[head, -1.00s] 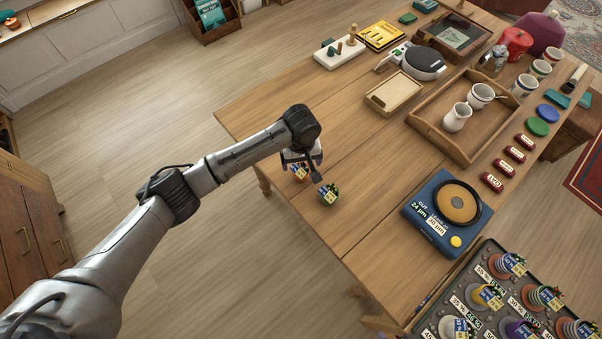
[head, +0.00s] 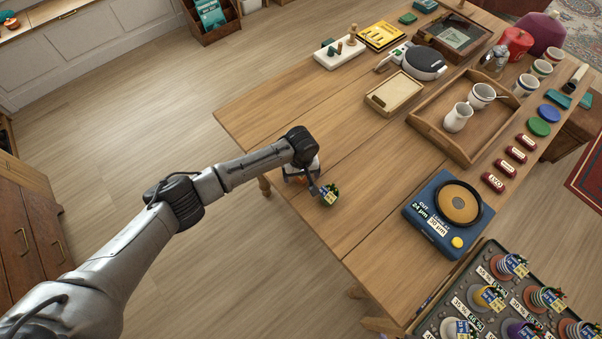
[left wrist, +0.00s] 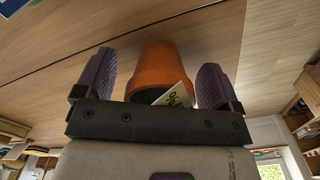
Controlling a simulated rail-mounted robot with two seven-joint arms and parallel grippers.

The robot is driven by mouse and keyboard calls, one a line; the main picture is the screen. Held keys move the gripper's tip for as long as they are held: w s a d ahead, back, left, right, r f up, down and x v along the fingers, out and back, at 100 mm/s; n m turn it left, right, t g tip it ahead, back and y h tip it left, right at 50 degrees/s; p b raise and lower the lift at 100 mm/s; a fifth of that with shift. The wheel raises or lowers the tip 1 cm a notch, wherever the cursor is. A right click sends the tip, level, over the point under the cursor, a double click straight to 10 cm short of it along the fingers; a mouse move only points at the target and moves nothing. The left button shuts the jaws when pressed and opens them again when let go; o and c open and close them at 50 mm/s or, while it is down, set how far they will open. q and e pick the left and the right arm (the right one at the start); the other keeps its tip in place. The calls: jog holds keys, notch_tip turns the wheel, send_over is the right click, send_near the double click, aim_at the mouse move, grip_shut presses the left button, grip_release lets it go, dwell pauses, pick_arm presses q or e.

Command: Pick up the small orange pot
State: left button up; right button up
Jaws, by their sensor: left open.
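The small orange pot (left wrist: 166,70) is in the middle of the left wrist view, between the two purple-padded fingers, with a gap on each side. A pale label with dark print shows at its lower right. My left gripper (left wrist: 160,82) is open around the pot; it also shows in the head view (head: 301,178), low over the table's left part. There the gripper hides nearly all of the orange pot. My right gripper is not in view.
The wooden table (head: 350,150) is bare around the pots. A blue device with a round disc (head: 447,213) lies to the right.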

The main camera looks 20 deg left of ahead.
pick_arm(q)
jog(key=c, duration=1)
jog(key=shift+c, duration=0.6)
jog(key=shift+r, duration=0.1)
